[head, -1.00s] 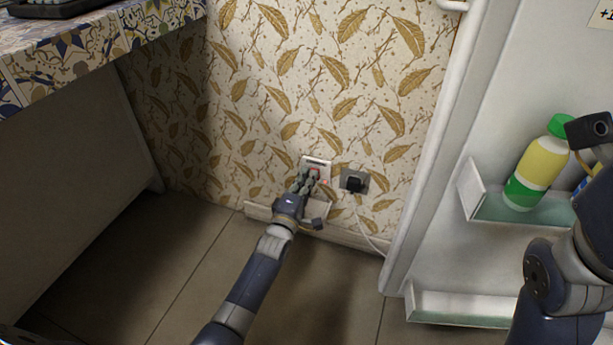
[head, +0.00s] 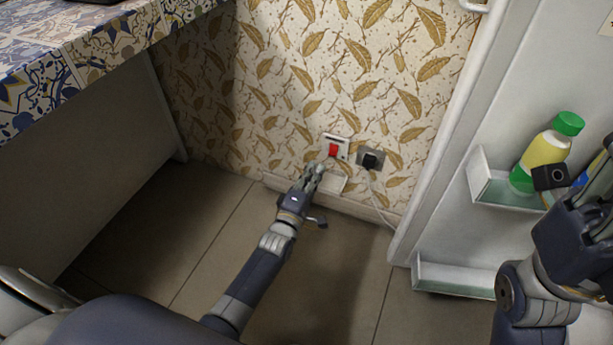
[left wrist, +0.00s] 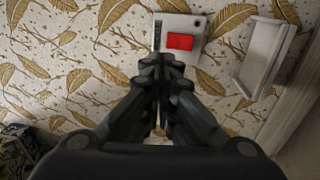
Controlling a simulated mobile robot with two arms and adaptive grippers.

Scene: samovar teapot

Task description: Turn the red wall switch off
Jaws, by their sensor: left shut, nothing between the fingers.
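The red wall switch (head: 333,150) sits on a pale plate low on the patterned wall. In the left wrist view the red switch (left wrist: 180,41) shows clear on its plate, just beyond the fingertips. My left gripper (head: 316,168) is shut and empty, just below the switch in the head view. In the left wrist view its closed fingertips (left wrist: 162,60) appear close to the plate's edge; I cannot tell whether they touch it. My right gripper is at the right edge of the head view, partly cut off, and its finger state is unclear (head: 600,215).
A black plug (head: 371,160) sits in a socket right of the switch, with a white cord running down. A white open fridge door (head: 440,200) with a bottle (head: 545,155) stands right. A tiled counter (head: 90,55) is at left. The floor between is clear.

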